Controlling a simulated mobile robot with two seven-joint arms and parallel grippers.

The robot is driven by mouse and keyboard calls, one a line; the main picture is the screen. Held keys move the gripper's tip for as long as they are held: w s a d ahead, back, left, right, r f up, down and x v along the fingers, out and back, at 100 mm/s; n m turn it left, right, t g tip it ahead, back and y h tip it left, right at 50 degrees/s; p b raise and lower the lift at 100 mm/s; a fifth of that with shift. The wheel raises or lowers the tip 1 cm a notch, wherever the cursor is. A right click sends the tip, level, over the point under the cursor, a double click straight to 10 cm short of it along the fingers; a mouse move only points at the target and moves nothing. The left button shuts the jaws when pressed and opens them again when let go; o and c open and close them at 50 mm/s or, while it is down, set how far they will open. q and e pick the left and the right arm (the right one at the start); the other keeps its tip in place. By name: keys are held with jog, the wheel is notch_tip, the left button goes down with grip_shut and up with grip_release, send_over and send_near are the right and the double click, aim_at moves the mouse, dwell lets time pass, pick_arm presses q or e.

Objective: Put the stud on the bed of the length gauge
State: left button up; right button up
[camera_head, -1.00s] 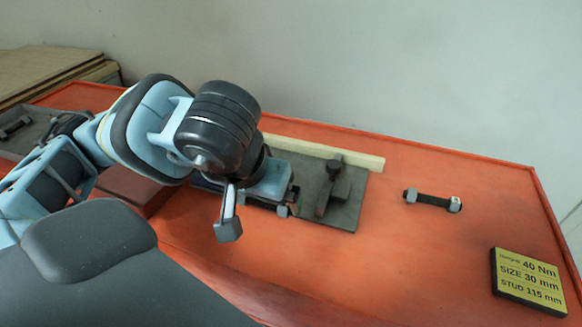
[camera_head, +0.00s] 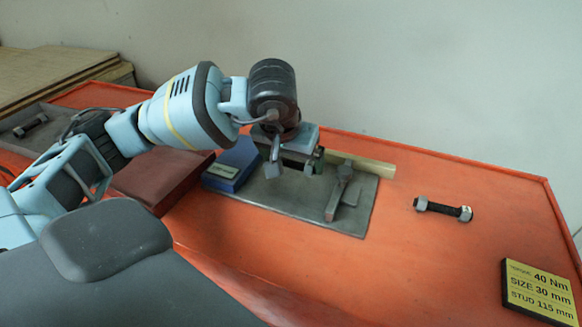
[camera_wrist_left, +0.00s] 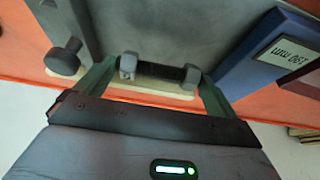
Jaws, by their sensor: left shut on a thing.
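My left gripper (camera_head: 300,168) is over the grey plate (camera_head: 345,222) of the length gauge. In the left wrist view its fingers (camera_wrist_left: 155,85) are closed at the two ends of a dark stud (camera_wrist_left: 160,70) with grey nuts. The stud appears above the grey plate; whether it touches cannot be told. A blue block (camera_head: 235,165) with a readout (camera_wrist_left: 288,45) stands at the plate's left end. A grey bar with a knob (camera_head: 338,192) stands on the plate to the right of the gripper. My right gripper is out of view.
Another stud with nuts (camera_head: 443,209) lies on the orange bench, right of the gauge. A yellow sign (camera_head: 538,290) reads STUD 115 mm. A pale wooden strip (camera_head: 372,170) runs behind the plate. A dark red block (camera_head: 160,180) and a grey tray (camera_head: 35,140) are at left.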

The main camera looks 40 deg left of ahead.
aim_at(291, 168)
pick_arm(q)
jog(key=shift+f, duration=1.35)
jog(key=shift+f, duration=0.2)
jog(key=o, duration=0.8)
jog(key=shift+o, duration=0.2)
jog(key=shift+r, duration=0.35)
jog(key=v, duration=1.1)
jog(key=shift+s+r+p, duration=0.2)
jog(key=shift+r+p, duration=0.1)
jog(key=shift+p, duration=0.1)
